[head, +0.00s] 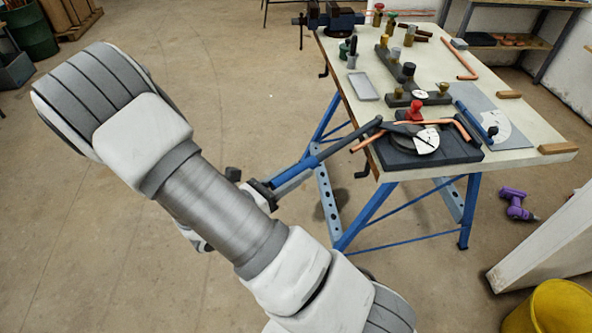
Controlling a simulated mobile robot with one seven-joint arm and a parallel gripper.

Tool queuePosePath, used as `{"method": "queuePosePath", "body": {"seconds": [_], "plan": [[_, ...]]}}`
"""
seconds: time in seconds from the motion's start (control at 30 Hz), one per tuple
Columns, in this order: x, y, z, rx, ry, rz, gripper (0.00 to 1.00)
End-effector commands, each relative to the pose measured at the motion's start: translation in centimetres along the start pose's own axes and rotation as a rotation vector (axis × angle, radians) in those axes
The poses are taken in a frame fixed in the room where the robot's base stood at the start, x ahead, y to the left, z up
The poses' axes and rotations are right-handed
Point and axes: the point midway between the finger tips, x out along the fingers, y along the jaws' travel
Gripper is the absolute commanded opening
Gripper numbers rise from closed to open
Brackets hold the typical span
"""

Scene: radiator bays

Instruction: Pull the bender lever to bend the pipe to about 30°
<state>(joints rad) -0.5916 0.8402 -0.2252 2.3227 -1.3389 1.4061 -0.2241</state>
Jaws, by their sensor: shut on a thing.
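The pipe bender (462,153) sits at the near corner of the workbench, a dark block with a round white dial (427,141) and a red knob (415,111). The copper pipe (366,144) lies across it; its left end sticks out past the bench edge and its right part is angled. The bender lever (318,157) has a blue handle that reaches out past the bench edge, down and left. My gripper (265,191) is shut on the outer end of this handle, partly hidden by my arm. The exact bend angle cannot be read.
The workbench (548,130) stands on blue trestle legs (372,215). It carries a vise (335,17), a bent copper pipe (461,66), a grey tray (363,87) and fittings. A purple drill (514,204) and yellow bucket (552,308) are on the floor at right. Floor left of the bench is clear.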

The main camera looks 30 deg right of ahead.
Motion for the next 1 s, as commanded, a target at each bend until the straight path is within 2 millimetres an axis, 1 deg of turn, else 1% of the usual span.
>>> {"method": "queuePosePath", "body": {"seconds": [0.47,0.5,0.63,1.0], "plan": [[-0.24,-0.19,-0.18,-0.007,0.001,0.002,0.0],[-0.24,-0.2,-0.18,-0.007,0.001,0.002,0.43],[-0.22,-0.23,-0.17,-0.007,0.001,0.001,0.66],[-0.19,-0.25,-0.1,-0.005,0.0,-0.002,0.67]]}}
